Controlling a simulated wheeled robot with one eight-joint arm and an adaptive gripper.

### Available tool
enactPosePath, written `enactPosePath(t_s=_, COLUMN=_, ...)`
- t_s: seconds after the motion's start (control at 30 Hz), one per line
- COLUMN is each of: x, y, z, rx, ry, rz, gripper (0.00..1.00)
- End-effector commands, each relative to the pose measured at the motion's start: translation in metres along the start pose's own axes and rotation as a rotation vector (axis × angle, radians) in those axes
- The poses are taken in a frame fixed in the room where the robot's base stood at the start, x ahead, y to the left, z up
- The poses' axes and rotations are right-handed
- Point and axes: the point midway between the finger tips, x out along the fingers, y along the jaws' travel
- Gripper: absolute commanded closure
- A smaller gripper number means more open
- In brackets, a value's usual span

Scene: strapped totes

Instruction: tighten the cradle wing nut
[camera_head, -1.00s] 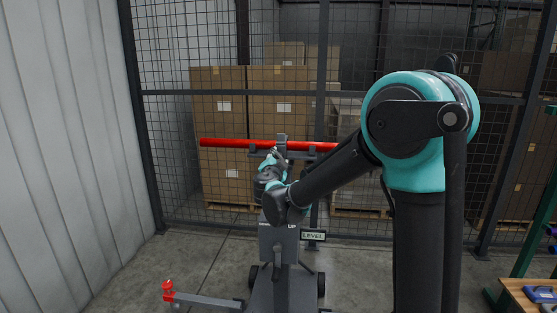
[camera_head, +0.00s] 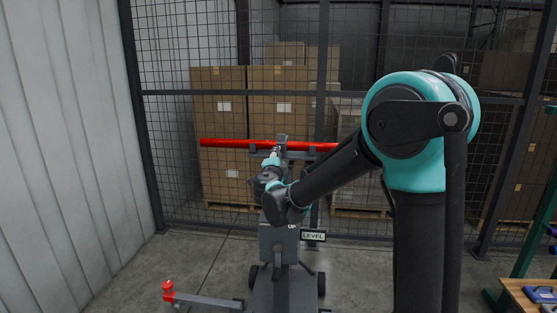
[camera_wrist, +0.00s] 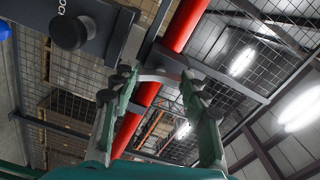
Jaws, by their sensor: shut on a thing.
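The red bar (camera_head: 222,142) lies level across the cradle at the top of a grey wheeled stand (camera_head: 280,240). My gripper (camera_wrist: 157,78) is at the cradle, just below the bar in the head view, where my wrist hides most of it. In the wrist view its two fingers close from both sides on a small pale grey piece, the wing nut (camera_wrist: 157,76), near their tips. The red bar (camera_wrist: 184,25) passes behind it there. The nut's thread and how tightly it sits cannot be seen.
A dark knob (camera_wrist: 68,33) beside partly cut-off lettering stands left of my fingers. A LEVEL sign (camera_head: 314,236) hangs on the stand. A red-tipped outrigger (camera_head: 205,299) reaches left. Mesh fencing and stacked cartons (camera_head: 225,110) stand behind.

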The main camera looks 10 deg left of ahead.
Motion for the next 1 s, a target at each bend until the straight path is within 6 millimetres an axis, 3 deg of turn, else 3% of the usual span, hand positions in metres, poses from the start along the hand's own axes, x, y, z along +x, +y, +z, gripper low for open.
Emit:
enactPosePath(t_s=0.27, x=-0.001, y=0.001, z=0.0, rx=0.001, ry=0.0, rz=0.002, gripper=0.84)
enactPosePath(t_s=0.3, x=-0.001, y=0.001, z=0.0, rx=0.001, ry=0.0, rz=0.002, gripper=0.51)
enactPosePath(t_s=0.43, x=-0.001, y=0.001, z=0.0, rx=0.0, ry=0.0, rz=0.001, gripper=0.35)
enactPosePath(t_s=0.77, x=-0.002, y=0.0, z=0.0, rx=-0.001, ry=0.0, rz=0.0, gripper=0.34)
enactPosePath(t_s=1.0, x=-0.032, y=0.0, z=0.001, rx=-0.001, ry=-0.003, rz=0.0, gripper=0.34)
